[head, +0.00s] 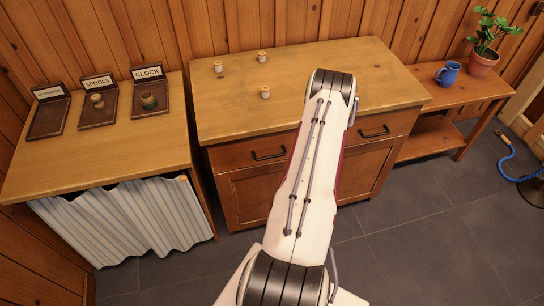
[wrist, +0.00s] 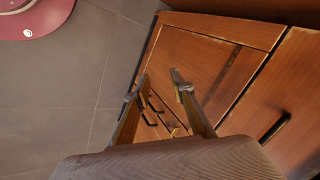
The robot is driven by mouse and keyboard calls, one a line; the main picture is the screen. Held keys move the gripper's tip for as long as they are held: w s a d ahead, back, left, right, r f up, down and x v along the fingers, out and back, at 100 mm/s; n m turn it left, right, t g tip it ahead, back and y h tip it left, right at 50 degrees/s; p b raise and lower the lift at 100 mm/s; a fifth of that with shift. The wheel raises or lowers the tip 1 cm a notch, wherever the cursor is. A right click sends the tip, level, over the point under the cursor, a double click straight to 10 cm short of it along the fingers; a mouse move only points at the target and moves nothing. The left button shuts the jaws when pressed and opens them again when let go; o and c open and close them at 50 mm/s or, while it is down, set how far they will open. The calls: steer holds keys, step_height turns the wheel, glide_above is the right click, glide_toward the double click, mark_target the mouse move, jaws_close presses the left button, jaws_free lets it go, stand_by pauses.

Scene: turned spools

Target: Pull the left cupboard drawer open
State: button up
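The left cupboard drawer (head: 245,153) is in the top front of the wooden cupboard, left of my arm in the head view. It looks closed, with a black bar handle (head: 269,155) on its front. The right drawer (head: 388,125) also looks closed. My gripper is hidden behind my arm in the head view. In the wrist view my gripper (wrist: 161,76) has its two fingers spread apart, with nothing held. Dark bar handles show near and beyond the left finger, and another handle (wrist: 275,127) shows at the right. I cannot tell which drawer each belongs to.
Several small spools, including one spool (head: 265,91), stand on the cupboard top (head: 225,115). A side table (head: 95,158) with labelled trays is at left. A low bench (head: 475,87) with a blue jug (head: 448,74) and potted plant (head: 482,62) is at right. The floor (head: 420,230) in front is clear.

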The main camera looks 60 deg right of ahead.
steer(key=w+m+t+h, duration=0.1)
steer(key=m+t+h, duration=0.5)
steer(key=m+h, duration=0.1)
steer(key=h, duration=0.1)
glide_toward(272, 156)
steer(key=x, duration=0.2)
steer(key=shift+w+d+f, duration=0.15)
steer(key=shift+d+f, duration=0.05)
steer(key=shift+x, duration=3.9)
steer(key=shift+f, duration=0.1)
jaws_close()
